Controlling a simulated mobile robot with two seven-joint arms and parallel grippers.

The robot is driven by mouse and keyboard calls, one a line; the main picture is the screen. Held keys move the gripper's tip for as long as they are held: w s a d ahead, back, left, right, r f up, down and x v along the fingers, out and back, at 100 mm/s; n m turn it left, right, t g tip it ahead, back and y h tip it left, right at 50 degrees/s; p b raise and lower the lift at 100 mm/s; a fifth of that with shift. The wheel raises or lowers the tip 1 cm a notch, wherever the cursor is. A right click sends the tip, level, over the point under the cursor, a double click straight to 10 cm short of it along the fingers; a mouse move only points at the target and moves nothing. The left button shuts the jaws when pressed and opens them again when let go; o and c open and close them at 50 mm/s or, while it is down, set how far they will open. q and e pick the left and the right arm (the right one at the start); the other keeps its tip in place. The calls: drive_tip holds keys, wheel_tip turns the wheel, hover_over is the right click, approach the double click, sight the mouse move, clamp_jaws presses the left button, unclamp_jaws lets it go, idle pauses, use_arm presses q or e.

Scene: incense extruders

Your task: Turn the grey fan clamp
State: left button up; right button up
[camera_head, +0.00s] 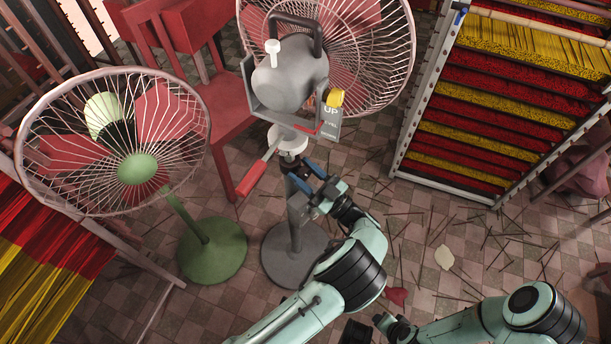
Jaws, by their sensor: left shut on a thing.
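The grey fan (290,80) stands at the top centre, its motor housing facing me and its wire cage behind. Its grey pole (296,236) rises from a round grey base (275,258). A white collar (290,140) sits under the housing, with a red-handled lever (252,178) slanting down to the left. My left gripper (307,180) has blue fingers and is shut at the upper pole, on what looks like the clamp; the fingers largely hide it. My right gripper (384,322) is low at the bottom centre, away from the fan; its jaws are unclear.
A green fan (137,168) stands close on the left. A red chair (215,108) is behind the pole. A rack of red and yellow incense (480,115) fills the upper right. Loose sticks and a red scrap (397,296) lie on the checkered floor.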

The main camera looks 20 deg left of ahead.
use_arm(q)
drive_tip(key=shift+n+g, duration=0.6)
drive_tip(key=shift+n, duration=0.5)
drive_tip(key=o, duration=1)
drive_tip(key=v, duration=1.3)
drive_tip(key=shift+d+f+b, duration=0.15)
drive_tip(key=shift+d+b, duration=0.1)
drive_tip(key=shift+b, duration=0.15)
